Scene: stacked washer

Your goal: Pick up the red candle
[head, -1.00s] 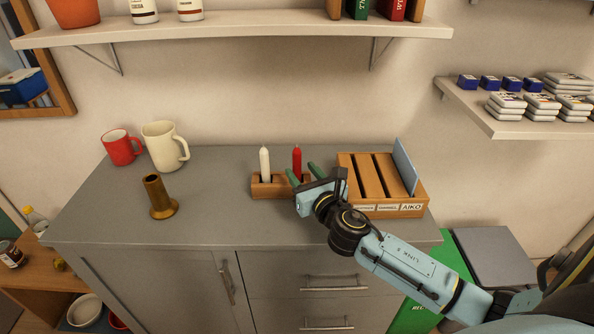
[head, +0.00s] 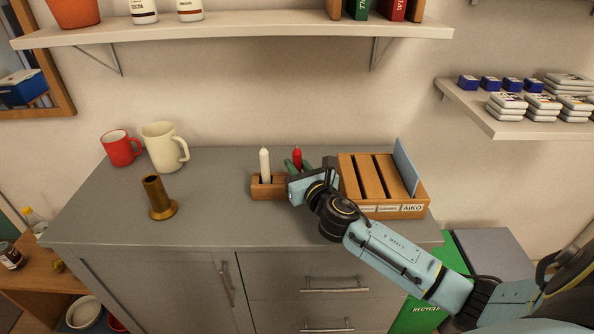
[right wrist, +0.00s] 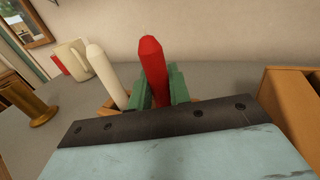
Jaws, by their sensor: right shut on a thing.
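The red candle (head: 297,154) stands upright at the right part of a wooden candle holder (head: 262,190) on the grey counter. Its lower part is hidden behind my right gripper in the head view. My right gripper (head: 301,166) is shut on the candle; in the right wrist view the green fingers (right wrist: 160,86) sit on both sides of the red candle (right wrist: 153,62). A white candle (head: 265,165) stands upright to its left in the same holder, and it also shows in the right wrist view (right wrist: 106,73). My left gripper is not in view.
A wooden sorter box (head: 385,209) stands close to the right of the gripper. A brass candlestick (head: 158,198), a cream mug (head: 162,147) and a red mug (head: 119,148) are on the left. A shelf (head: 240,27) hangs above. The counter's front middle is clear.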

